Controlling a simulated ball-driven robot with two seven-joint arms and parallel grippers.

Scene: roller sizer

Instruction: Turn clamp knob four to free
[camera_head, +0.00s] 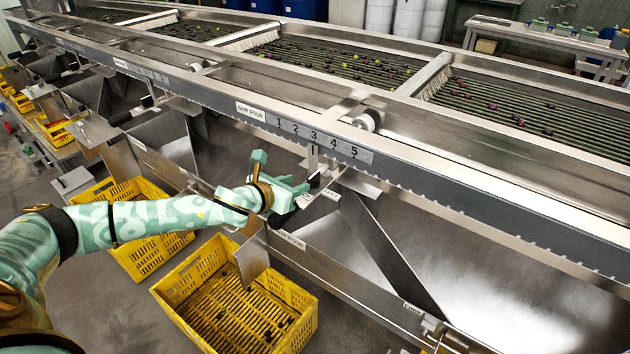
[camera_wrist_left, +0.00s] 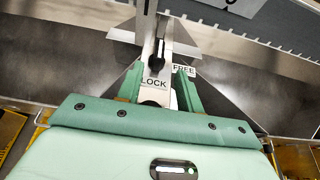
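My left gripper (camera_head: 300,192) is at the machine's side, below the numbered strip 1 to 5 (camera_head: 318,136). In the left wrist view its two green fingers (camera_wrist_left: 160,90) stand apart, one on each side of a narrow metal plate. The plate carries a LOCK label (camera_wrist_left: 153,84), and a FREE label (camera_wrist_left: 184,70) sits to its right. A dark knob-like part (camera_wrist_left: 157,60) shows on the metal beyond the LOCK label. I cannot tell whether the fingers touch anything, or read which clamp number this is. My right gripper is not in view.
The roller sizer's long rail (camera_head: 450,178) runs diagonally above the gripper. Steel chutes and a lower beam (camera_head: 340,278) lie beneath it. Yellow crates stand on the floor, the nearest one (camera_head: 308,320) below my forearm. Small dark and green fruit lie on the rollers.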

